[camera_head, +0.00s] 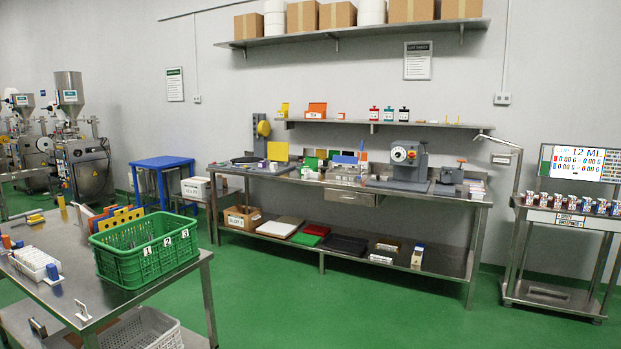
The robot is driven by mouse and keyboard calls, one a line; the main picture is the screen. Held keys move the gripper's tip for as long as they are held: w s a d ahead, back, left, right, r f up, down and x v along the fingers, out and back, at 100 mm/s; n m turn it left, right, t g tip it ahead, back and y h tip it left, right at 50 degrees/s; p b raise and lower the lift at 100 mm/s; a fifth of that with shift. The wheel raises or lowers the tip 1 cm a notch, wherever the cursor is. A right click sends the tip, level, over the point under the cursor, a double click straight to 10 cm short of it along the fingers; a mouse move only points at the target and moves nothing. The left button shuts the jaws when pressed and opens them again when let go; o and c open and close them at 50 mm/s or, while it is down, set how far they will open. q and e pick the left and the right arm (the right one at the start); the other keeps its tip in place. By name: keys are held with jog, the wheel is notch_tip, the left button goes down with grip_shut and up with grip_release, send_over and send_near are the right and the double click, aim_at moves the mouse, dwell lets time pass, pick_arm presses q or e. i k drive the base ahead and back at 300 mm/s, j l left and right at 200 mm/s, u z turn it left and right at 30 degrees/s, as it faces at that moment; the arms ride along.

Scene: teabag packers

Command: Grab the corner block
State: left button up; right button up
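I cannot make out which object is the corner block; several small items lie on the long steel workbench (448,194), too small to tell apart. Among them are a yellow upright panel (278,152), a grey machine with a round white dial (405,160) and a smaller grey press (452,174). On the near left steel table (75,290) stand a green basket (150,262) marked 1, 2, 3, a yellow piece with holes (120,219) and a white tray (35,262) with a blue block (53,272) at its end. Neither of my grippers is in view.
Open green floor (300,310) lies before the workbench. A blue stool (162,165) stands left of the bench. A cart with a display (577,163) is at the right. A wall shelf (395,127) runs above the bench. Filling machines (80,150) stand at the far left.

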aim_at(309, 175)
jog(key=i+l+z, duration=0.45)
jog(key=i, duration=0.2)
jog(key=i+l+z, duration=0.3)
jog(key=i, duration=0.6)
jog(key=i+z, duration=0.3)
jog(key=i, duration=0.6)
jog(key=i+u, duration=0.15)
jog(key=i, duration=0.75)
jog(key=i+u, duration=0.2)
jog(key=i, duration=0.7)
jog(key=l, duration=0.05)
